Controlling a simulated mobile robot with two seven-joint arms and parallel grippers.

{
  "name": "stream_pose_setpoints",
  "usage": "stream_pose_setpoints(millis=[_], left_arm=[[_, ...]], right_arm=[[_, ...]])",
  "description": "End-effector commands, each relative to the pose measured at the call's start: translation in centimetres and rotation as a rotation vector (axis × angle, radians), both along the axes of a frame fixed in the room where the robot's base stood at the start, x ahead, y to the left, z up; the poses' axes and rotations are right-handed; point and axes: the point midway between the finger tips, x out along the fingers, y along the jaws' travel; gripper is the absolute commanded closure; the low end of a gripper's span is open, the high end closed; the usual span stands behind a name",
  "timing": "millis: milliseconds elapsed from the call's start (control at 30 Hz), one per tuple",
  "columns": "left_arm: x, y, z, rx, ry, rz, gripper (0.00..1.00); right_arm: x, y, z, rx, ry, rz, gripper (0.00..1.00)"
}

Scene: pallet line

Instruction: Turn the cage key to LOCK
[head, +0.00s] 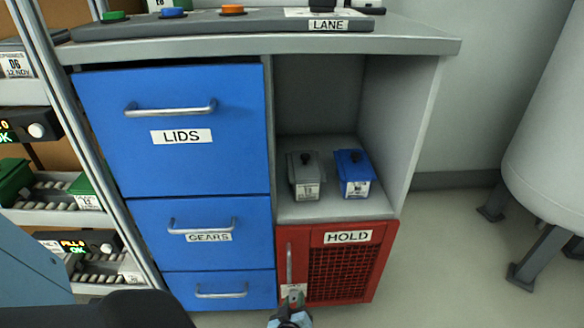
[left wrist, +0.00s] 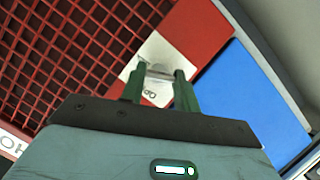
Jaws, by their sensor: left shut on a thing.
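The red cage door (head: 340,268) marked HOLD stands shut at the bottom right of the cabinet; its red mesh (left wrist: 70,60) fills the upper left of the left wrist view. A white key plate (head: 301,287) sits low on the door's left side, and this plate (left wrist: 146,69) also shows in the left wrist view. My left gripper (head: 291,301) is at the plate. Its green fingers (left wrist: 158,88) are closed on the cage key (left wrist: 157,74), a small grey piece mostly hidden between them. Which mark the key points to cannot be told. My right gripper is not in view.
Blue drawers marked LIDS (head: 182,165) and GEARS (head: 200,238) stand left of the cage. A grey box (head: 305,175) and a blue box (head: 353,172) sit on the shelf above. The door's vertical handle (head: 289,263) is just above the key plate.

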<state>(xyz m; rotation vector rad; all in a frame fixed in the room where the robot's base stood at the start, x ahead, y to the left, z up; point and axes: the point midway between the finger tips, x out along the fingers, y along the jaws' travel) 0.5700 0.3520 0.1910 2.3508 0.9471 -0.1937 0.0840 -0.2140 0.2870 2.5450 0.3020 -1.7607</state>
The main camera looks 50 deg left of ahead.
Motion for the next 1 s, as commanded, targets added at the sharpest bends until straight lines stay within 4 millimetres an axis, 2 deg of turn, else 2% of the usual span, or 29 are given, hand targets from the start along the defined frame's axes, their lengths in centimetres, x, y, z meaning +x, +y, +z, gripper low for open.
stream_pose_setpoints(millis=[500, 1000], left_arm=[[0.2, -0.2, 0.0, 0.255, 0.301, -0.001, 0.92], [0.2, -0.2, 0.0, 0.328, 0.385, -0.003, 0.92]], right_arm=[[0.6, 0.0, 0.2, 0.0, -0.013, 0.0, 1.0], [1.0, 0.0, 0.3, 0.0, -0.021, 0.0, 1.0]])
